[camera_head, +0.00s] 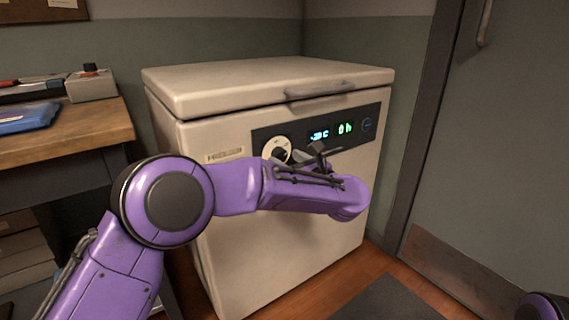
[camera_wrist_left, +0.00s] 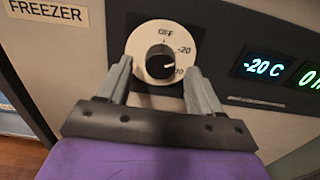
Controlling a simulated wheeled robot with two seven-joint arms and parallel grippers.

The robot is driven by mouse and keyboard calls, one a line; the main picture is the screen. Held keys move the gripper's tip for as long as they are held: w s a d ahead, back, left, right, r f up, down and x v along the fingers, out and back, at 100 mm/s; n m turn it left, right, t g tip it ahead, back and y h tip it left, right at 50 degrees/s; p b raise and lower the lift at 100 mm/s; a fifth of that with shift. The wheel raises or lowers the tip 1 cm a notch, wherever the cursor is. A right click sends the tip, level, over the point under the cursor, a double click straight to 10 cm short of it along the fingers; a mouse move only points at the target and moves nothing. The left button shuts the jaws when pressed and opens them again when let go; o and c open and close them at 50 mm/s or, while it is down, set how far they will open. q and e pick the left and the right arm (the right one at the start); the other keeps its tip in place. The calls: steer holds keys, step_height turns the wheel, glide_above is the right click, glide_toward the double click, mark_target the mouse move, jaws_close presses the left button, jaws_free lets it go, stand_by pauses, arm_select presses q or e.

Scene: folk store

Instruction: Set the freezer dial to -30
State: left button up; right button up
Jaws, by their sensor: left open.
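The chest freezer (camera_head: 240,230) stands against the wall, lid closed. Its dial (camera_head: 272,146) is on the dark front panel, partly covered by my left gripper (camera_head: 314,150). In the left wrist view the dial (camera_wrist_left: 145,43) is a cream disc with a black knob (camera_wrist_left: 158,57), marked OFF, -20 and a partly hidden lower mark. The display (camera_wrist_left: 263,68) reads -20 C. My left gripper (camera_wrist_left: 159,68) is open, one finger on each side of the knob; contact is unclear.
A wooden desk (camera_head: 60,135) with a small grey box (camera_head: 92,84) and a blue item (camera_head: 28,117) stands left of the freezer. A grey door (camera_head: 500,150) is on the right. A dark mat (camera_head: 385,300) lies on the floor in front.

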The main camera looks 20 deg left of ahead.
arm_select(q)
steer(key=shift+x, duration=1.1)
steer(key=c, duration=1.1)
steer(key=shift+o, duration=0.2)
steer(key=shift+r+m+p, duration=0.1)
steer(key=shift+m+p, duration=0.2)
steer(key=shift+p, duration=0.1)
steer(key=shift+r+m+p, duration=0.1)
steer(key=shift+m+p, duration=0.5)
steer(key=shift+p, duration=0.1)
steer(key=m+p, duration=0.6)
steer(key=shift+s+p, duration=0.1)
steer(key=shift+p, duration=0.25)
steer(key=shift+m+p, duration=1)
steer(key=shift+m, duration=0.2)
steer(key=shift+f+m+p, duration=0.25)
steer(key=shift+m+p, duration=0.5)
steer(key=shift+m, duration=0.15)
